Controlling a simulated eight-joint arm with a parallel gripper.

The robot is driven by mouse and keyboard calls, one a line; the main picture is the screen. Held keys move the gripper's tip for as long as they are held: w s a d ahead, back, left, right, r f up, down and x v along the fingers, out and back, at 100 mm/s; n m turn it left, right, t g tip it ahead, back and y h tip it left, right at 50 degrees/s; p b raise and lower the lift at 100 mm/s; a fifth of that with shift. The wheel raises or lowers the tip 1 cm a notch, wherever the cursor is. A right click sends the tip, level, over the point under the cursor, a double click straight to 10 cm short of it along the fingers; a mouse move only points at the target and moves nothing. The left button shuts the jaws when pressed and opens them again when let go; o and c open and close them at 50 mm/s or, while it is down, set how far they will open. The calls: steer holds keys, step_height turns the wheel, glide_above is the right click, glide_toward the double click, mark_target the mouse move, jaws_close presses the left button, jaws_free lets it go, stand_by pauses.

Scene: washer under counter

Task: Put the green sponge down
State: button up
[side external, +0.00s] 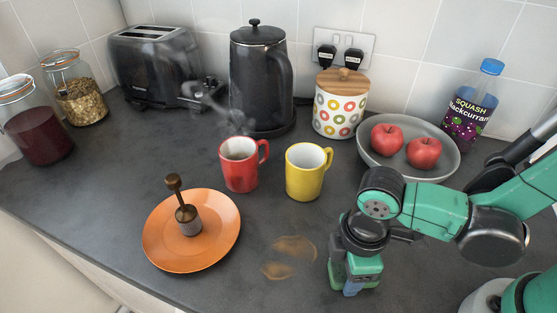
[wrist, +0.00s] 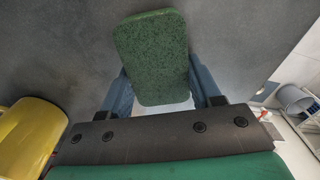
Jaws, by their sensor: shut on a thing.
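The green sponge (wrist: 153,57) is a speckled, rounded block between the two blue fingers of my gripper (wrist: 158,92) in the wrist view. My gripper is shut on it. In the side view my gripper (side external: 354,281) points down low over the dark counter (side external: 215,290), near its front edge. Only part of the sponge (side external: 366,270) shows there. I cannot tell whether the sponge touches the counter.
Brown stains (side external: 288,256) mark the counter left of my gripper. An orange plate (side external: 160,245) holds a brown-handled tool (side external: 187,215). A red mug (side external: 240,170) and a yellow mug (side external: 305,175) stand behind. A grey bowl (side external: 440,165) holds two apples. The front edge is close.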

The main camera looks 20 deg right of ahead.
steer(key=o, duration=1.2)
step_height(320, 180, up, 12)
steer(key=w+d+m+t, duration=0.2)
steer(key=d+m, duration=0.2)
steer(key=d, duration=0.1)
steer(key=w+d+r+m+t, duration=0.1)
steer(key=w+d+m+t, duration=0.1)
steer(key=d+m, duration=0.3)
steer(key=w+d+m+t, duration=0.3)
steer(key=d+m, duration=0.1)
steer(key=d, duration=0.1)
steer(key=shift+w+r+m, duration=0.2)
steer(key=shift+m, duration=0.1)
steer(key=shift+a, duration=0.1)
